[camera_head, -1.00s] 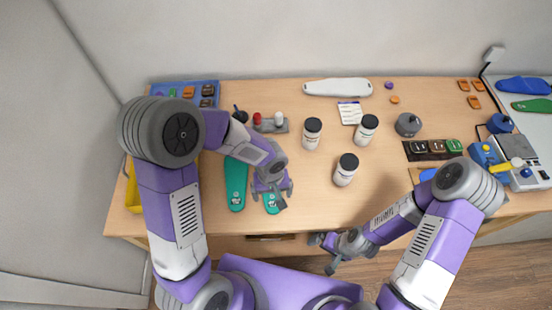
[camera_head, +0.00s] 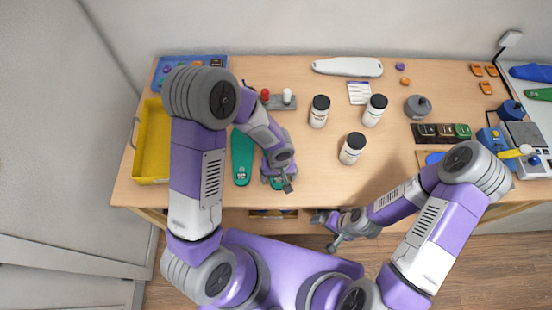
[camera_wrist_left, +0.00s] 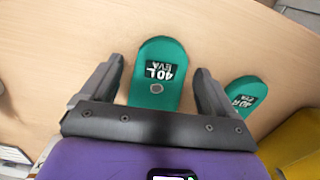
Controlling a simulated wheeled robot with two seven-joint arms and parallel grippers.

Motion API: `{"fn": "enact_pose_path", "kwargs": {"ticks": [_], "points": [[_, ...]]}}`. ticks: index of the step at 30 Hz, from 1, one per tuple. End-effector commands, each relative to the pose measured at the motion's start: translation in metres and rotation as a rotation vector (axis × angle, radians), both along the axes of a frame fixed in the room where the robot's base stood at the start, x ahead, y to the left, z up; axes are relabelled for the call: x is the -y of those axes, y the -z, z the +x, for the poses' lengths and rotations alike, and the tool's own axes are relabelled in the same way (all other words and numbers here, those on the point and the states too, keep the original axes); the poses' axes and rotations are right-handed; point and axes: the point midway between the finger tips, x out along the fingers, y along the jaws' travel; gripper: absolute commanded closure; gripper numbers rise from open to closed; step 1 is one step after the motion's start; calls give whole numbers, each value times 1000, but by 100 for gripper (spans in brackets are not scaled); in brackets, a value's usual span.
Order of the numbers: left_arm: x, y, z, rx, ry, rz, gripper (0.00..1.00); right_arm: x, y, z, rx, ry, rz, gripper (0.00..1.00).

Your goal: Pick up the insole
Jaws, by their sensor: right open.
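A green insole marked 40 L (camera_wrist_left: 160,75) lies flat on the table in the left wrist view. In the head view it is mostly covered by my left gripper (camera_head: 280,180). My left gripper is open, with its fingers on either side of the insole's end and a gap showing at each side. A second green insole (camera_head: 242,158) lies to its left in the head view. It also shows at the right of the left wrist view (camera_wrist_left: 247,92). My right gripper (camera_head: 328,228) is open and empty, in front of the table's front edge.
A yellow bin (camera_head: 137,160) stands at the table's left end. White bottles (camera_head: 352,149) with black lids stand right of my left gripper. A white device (camera_head: 347,67) lies at the back.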

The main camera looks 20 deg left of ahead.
Motion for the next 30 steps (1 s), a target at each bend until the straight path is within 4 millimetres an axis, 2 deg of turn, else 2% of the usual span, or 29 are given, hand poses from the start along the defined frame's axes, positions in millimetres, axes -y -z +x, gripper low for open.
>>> {"fn": "enact_pose_path", "kwargs": {"ticks": [1, 10, 17, 20, 30], "points": [[0, 0, 0, 0, 0, 0, 19, 0, 0, 0, 0, 0, 0, 2], [0, 0, 0, 0, 0, 0, 65, 0, 0, 0, 0, 0, 0, 2], [0, -1, 0, 0, -1, 0, 67, 0, 0, 0, 0, 0, 0, 2], [0, -9, 1, 2, -2, 0, 67, 0, -2, 0, 0, 0, 0, 2], [0, -76, 1, 5, -2, -1, 67, 0, -14, 0, 0, 0, 0, 2]]}}
